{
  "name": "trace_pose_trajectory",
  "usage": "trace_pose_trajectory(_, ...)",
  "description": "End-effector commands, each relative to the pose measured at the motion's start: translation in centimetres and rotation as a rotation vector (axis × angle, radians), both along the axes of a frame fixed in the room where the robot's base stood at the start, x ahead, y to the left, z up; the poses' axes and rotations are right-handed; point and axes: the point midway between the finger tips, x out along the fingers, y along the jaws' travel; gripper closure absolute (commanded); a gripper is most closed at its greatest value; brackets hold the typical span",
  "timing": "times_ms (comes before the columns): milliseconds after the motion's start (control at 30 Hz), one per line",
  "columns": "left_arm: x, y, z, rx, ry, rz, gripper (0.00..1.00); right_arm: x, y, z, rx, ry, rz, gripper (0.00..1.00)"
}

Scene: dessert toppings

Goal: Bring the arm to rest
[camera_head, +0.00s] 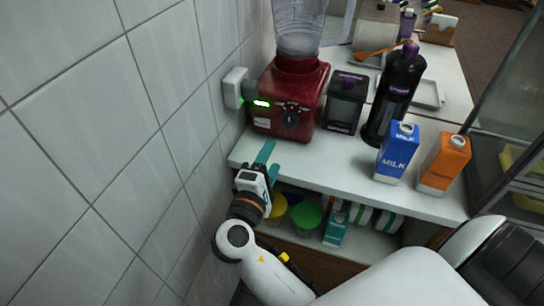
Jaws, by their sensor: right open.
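My right gripper (269,161) has teal fingers and is open with nothing between them. It is at the front left corner of the white counter (330,165), in front of the red blender (291,97). My white right arm reaches in from the lower right. I cannot tell how far the fingers are from the counter edge. My left gripper is not in view.
A blue milk carton (397,155), an orange carton (443,165), a dark bottle (396,92) and a black container (344,103) stand on the counter. Yellow and green items (306,216) sit on the shelf below. A tiled wall (110,150) is at left.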

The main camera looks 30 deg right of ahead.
Motion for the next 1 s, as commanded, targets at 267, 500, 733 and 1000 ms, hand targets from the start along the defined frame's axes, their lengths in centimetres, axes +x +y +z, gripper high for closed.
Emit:
trace_pose_trajectory(267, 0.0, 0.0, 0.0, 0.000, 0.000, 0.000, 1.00, 0.0, 0.0, 0.0, 0.000, 0.000, 0.000, 0.41)
trace_pose_trajectory(500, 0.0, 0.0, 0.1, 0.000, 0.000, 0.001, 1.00, 1.2, 0.8, -3.3, 0.028, 0.059, 0.061, 0.41)
trace_pose_trajectory(733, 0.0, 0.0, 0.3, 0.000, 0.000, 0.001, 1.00, 2.5, 3.5, -18.3, 0.226, 0.296, 0.260, 0.41)
trace_pose_trajectory(1000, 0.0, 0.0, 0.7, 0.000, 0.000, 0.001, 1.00, -4.8, 4.8, -37.4, 0.641, 0.560, 0.316, 0.41)
